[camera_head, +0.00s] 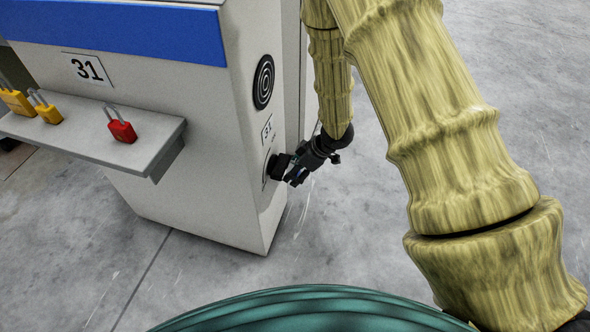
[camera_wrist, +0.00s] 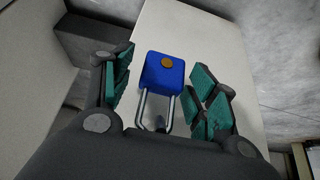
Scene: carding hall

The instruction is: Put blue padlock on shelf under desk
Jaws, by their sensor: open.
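The blue padlock (camera_wrist: 163,77) shows in the wrist view with a brass round on its body. Its steel shackle points toward my palm, around or beside a small dark piece. It is in front of a pale panel. My gripper (camera_wrist: 162,90) is open, with green-padded fingers on either side of the padlock and visible gaps to both. In the head view my gripper (camera_head: 295,170) is at the right side of the pale machine, by a black fitting (camera_head: 276,165). A small blue patch there seems to be the padlock. I cannot make out a desk with a shelf under it.
The pale machine (camera_head: 190,205) bears a number 31 and a blue band. A ledge (camera_head: 75,138) on its front holds a red padlock (camera_head: 122,130) and yellow padlocks (camera_head: 46,111). Bare concrete floor (camera_head: 345,235) lies to the right and in front.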

